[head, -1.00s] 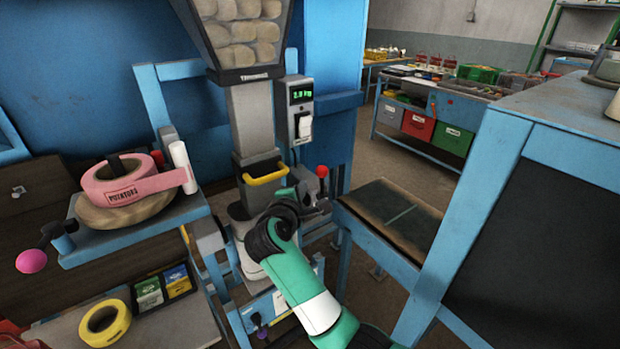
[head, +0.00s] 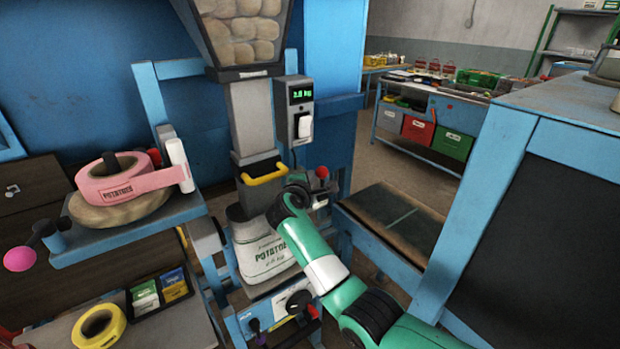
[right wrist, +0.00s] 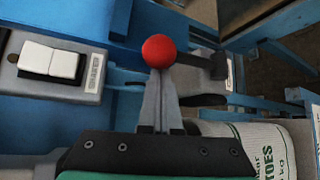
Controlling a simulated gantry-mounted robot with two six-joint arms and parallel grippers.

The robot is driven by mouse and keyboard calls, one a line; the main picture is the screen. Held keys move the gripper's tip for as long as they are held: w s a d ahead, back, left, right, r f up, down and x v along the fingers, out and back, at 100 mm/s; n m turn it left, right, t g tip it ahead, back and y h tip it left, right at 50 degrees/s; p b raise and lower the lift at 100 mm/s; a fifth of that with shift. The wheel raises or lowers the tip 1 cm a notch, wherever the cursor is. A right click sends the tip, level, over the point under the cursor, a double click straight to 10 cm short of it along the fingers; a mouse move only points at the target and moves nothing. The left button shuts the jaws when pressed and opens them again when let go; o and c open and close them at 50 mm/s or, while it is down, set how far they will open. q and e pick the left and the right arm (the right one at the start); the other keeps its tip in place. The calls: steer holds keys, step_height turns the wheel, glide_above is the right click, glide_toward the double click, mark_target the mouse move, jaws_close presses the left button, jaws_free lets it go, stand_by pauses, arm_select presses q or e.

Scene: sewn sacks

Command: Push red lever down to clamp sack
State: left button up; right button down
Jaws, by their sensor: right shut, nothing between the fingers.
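The red lever knob (head: 322,172) stands up beside the filling spout, just below the scale box. In the right wrist view the round red knob (right wrist: 158,50) lies right at the tips of my right gripper (right wrist: 160,75). Its fingers are together with nothing between them; I cannot tell whether they touch the knob. In the head view my right gripper (head: 312,190) is partly hidden by its own wrist, close to the knob. The white sack (head: 262,258), printed POTATOES, sits upright beneath the spout. Its print also shows in the right wrist view (right wrist: 268,145). My left gripper is not in view.
The scale box (head: 299,108) with a white switch stands behind the lever. A yellow handle (head: 265,174) sticks out from the spout. Pink tape (head: 125,183) lies on the left shelf. A blue-framed bench (head: 560,120) bounds the right side.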

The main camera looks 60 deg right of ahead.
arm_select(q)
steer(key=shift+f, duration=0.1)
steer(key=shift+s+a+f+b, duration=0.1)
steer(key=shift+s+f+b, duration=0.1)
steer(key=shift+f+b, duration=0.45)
arm_select(e)
steer(key=shift+s+a, duration=0.1)
steer(key=shift+s, duration=0.15)
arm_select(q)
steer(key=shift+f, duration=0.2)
arm_select(e)
steer(key=shift+m, duration=0.3)
